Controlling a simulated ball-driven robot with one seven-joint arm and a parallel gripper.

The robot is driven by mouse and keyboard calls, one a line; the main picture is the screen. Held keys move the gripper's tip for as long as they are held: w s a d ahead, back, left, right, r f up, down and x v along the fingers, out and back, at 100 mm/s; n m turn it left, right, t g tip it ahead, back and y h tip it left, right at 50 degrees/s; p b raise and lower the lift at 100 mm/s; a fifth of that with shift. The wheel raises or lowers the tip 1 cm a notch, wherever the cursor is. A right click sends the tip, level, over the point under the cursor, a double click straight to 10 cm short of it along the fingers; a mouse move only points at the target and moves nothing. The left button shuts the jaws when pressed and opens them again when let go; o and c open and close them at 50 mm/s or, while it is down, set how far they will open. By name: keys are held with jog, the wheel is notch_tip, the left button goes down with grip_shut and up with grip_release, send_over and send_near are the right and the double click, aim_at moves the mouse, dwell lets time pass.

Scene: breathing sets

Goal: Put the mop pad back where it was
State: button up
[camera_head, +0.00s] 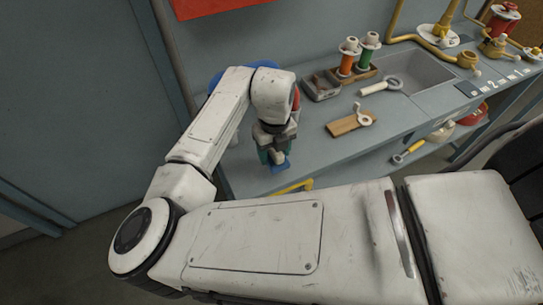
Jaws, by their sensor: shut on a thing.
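My arm reaches over the left end of the grey-blue counter (313,170), with my gripper (275,153) pointing down near its front edge. My gripper is shut on a small blue thing, which looks like the mop pad (281,167); only its lower part shows below the fingers. Teal also shows beside the fingers, and I cannot tell whether it belongs to the same thing. The pad is at or just above the counter top; contact is too small to tell.
A sink (418,70) is farther right. A yellow-handled tool (409,152) lies on the lower shelf.

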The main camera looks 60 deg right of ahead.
aim_at(272, 160)
jog(key=shift+w+f, duration=0.25)
jog(key=shift+f, duration=1.75)
jog(key=shift+f, duration=0.15)
jog(key=o, duration=0.9)
jog(key=shift+o, duration=0.2)
notch_tip(272, 160, up, 12)
jog(key=shift+r+b, duration=0.2)
jog(key=shift+b, duration=0.25)
